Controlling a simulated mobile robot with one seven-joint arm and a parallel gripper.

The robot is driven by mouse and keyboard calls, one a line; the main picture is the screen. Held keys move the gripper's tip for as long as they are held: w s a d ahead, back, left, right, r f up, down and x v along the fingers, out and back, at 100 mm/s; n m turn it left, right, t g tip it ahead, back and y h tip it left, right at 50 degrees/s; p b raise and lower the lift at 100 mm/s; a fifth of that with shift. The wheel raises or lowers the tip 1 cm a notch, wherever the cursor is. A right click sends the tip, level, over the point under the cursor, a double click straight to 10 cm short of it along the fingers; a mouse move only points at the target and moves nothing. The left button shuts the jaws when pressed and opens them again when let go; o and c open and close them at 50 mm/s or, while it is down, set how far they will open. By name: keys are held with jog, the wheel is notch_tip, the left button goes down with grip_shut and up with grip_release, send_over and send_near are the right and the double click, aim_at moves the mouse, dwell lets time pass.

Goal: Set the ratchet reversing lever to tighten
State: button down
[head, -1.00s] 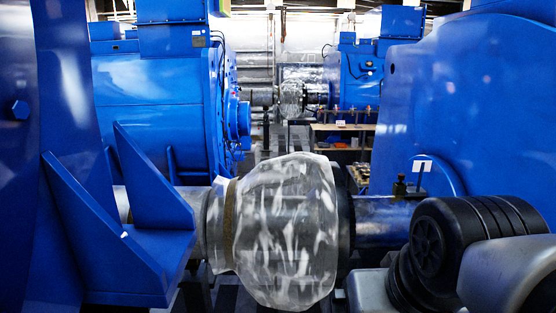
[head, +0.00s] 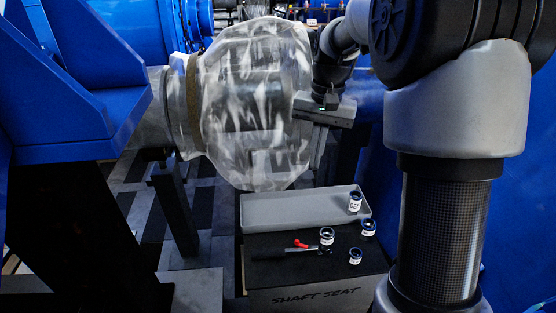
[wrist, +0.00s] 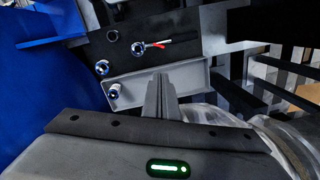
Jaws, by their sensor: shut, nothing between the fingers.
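The ratchet (head: 273,254) lies flat on the dark top of a stand, its black handle pointing left. Its red reversing lever (head: 302,243) shows near the head end and points up and left; which setting it is in I cannot tell. In the wrist view the ratchet's red lever (wrist: 160,43) shows beyond the fingertips. My gripper (head: 317,165) is shut and empty, fingers down, above and behind the ratchet and well apart from it. It also shows in the wrist view (wrist: 159,77).
A grey tray (head: 285,211) lies behind the ratchet, with a labelled socket (head: 355,202) at its right end. Several other sockets stand around, one (head: 327,236) close to the ratchet head. The stand (head: 320,297) reads "SHAFT SEAT". A plastic-wrapped coupling (head: 250,110) is left of my gripper.

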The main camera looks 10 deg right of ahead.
jog(key=m+g+b, duration=0.1)
jog(key=g+b, duration=0.1)
jog(key=b, duration=0.3)
send_over(301, 244)
jog(key=w+d, duration=0.3)
jog(key=w, duration=0.6)
jog(key=w+d+x, duration=0.1)
jog(key=w+x, duration=0.1)
jog(key=x, duration=0.7)
jog(key=w+d+f+x, duration=0.1)
jog(key=x, duration=0.8)
jog(key=shift+a+r, duration=0.15)
jog(key=shift+r, duration=0.05)
jog(key=shift+f, duration=0.1)
jog(key=b+x, duration=0.1)
jog(key=x, duration=0.2)
jog(key=b+x, duration=0.1)
jog(key=x, duration=0.3)
jog(key=b+x, duration=0.1)
jog(key=x, duration=0.2)
jog(key=shift+s+a+f, duration=0.1)
jog(key=shift+s+a, duration=0.2)
jog(key=shift+s+a+r+b, duration=0.15)
jog(key=shift+s+a, duration=0.15)
jog(key=shift+s, duration=0.25)
jog(key=shift+s+a+r+b, duration=0.15)
jog(key=shift+s+a, duration=0.15)
jog(key=shift+s, duration=0.25)
jog(key=shift+s+a, duration=0.25)
jog(key=shift+s, duration=0.25)
